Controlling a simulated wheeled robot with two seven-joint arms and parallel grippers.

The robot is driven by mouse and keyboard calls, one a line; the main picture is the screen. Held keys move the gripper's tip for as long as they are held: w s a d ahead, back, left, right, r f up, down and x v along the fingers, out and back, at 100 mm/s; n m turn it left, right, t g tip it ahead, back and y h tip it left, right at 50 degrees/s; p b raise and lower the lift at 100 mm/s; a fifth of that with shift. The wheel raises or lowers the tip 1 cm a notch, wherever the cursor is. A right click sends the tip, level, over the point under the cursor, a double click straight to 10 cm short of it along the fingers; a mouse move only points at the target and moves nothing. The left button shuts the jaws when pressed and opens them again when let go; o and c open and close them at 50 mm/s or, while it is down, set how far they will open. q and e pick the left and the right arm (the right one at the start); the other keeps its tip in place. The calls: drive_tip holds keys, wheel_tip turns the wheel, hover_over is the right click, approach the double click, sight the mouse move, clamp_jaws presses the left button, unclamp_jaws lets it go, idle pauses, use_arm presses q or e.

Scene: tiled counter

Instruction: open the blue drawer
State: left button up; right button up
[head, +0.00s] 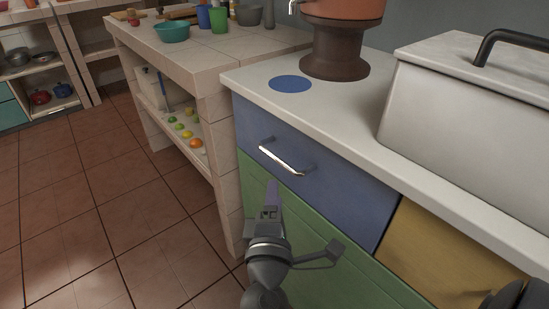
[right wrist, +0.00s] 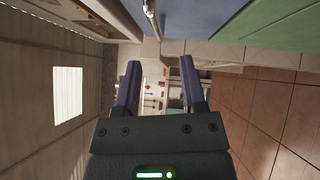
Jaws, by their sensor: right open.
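The blue drawer (head: 315,178) is in the cabinet under the white counter in the head view. Its front looks flush, so it appears shut. The handle (right wrist: 151,20) shows at the top there, beyond the fingertips, beside the blue drawer front (right wrist: 205,18). My left gripper is not in view.
A green drawer front (head: 330,255) lies below the blue one, and a yellow one (head: 435,260) to its right. A blue disc (head: 290,84), a brown pedestal (head: 335,55) and a lidded grey box (head: 465,95) stand on the counter. The tiled floor at left is clear.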

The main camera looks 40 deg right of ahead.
sight(278, 159)
drive_tip(key=x, duration=0.9)
drive_tip(key=shift+d+r+b, duration=0.1)
drive_tip(key=shift+r+b, duration=0.2)
drive_tip(key=shift+b, duration=0.05)
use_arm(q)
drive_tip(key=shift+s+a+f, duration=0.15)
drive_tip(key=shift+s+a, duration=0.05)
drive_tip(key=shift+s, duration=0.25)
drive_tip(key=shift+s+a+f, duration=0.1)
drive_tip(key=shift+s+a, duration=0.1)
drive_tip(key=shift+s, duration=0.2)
use_arm(e)
drive_tip(key=shift+c, duration=0.3)
clamp_jaws()
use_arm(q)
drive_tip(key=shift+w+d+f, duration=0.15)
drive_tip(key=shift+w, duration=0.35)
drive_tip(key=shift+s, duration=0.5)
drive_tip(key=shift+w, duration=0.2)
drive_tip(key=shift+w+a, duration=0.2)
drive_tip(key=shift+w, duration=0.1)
